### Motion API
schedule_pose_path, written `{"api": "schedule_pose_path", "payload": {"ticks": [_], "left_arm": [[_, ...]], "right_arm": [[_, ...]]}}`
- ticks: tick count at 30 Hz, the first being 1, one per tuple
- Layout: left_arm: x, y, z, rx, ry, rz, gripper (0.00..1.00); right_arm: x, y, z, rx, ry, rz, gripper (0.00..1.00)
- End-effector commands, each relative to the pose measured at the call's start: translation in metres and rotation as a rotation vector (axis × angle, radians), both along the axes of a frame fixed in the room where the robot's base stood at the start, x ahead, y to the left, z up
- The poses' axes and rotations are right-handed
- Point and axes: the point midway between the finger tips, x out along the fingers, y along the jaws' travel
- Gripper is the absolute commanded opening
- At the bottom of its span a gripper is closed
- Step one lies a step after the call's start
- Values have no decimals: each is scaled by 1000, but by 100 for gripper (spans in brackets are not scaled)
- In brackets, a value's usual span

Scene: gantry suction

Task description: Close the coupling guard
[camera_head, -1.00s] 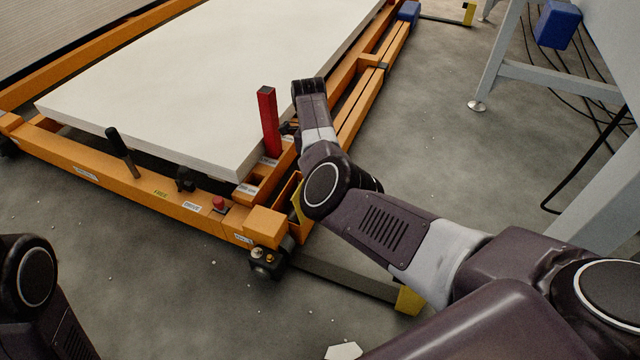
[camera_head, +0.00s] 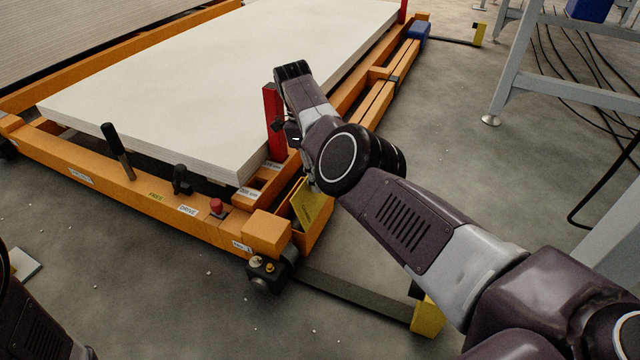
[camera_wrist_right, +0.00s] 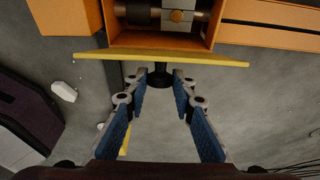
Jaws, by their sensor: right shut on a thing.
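The coupling guard (camera_head: 309,205) is a yellow plate with a small label, at the front right corner of the orange frame. In the right wrist view the guard (camera_wrist_right: 215,60) is almost edge-on, standing out from an orange housing (camera_wrist_right: 212,20). The housing is open and shows the coupling (camera_wrist_right: 175,8) with its shaft inside. My right gripper (camera_wrist_right: 161,76) is shut on the guard's black knob (camera_wrist_right: 159,95), on the near side of the plate. In the head view my right wrist hides its fingers. My left gripper is out of view.
A white sheet stack (camera_head: 200,90) lies on the orange frame (camera_head: 120,200). A red post (camera_head: 273,120) stands close beside my right arm. A black lever (camera_head: 117,150) and red button (camera_head: 216,206) are on the front beam. The floor at the front is mostly clear.

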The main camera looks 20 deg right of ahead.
Motion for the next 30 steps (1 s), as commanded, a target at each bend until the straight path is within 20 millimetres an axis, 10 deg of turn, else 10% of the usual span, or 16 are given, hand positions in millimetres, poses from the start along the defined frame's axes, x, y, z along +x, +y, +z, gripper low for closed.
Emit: {"api": "schedule_pose_path", "payload": {"ticks": [17, 18, 21, 30], "left_arm": [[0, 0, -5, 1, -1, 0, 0], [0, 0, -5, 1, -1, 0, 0], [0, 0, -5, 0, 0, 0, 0], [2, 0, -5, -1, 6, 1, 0]], "right_arm": [[0, 1, -1, -3, 7, 1, 0], [0, 1, -1, -3, 7, 1, 28], [0, 1, -1, -3, 7, 1, 39], [0, 1, 1, -3, 4, 0, 41]]}}
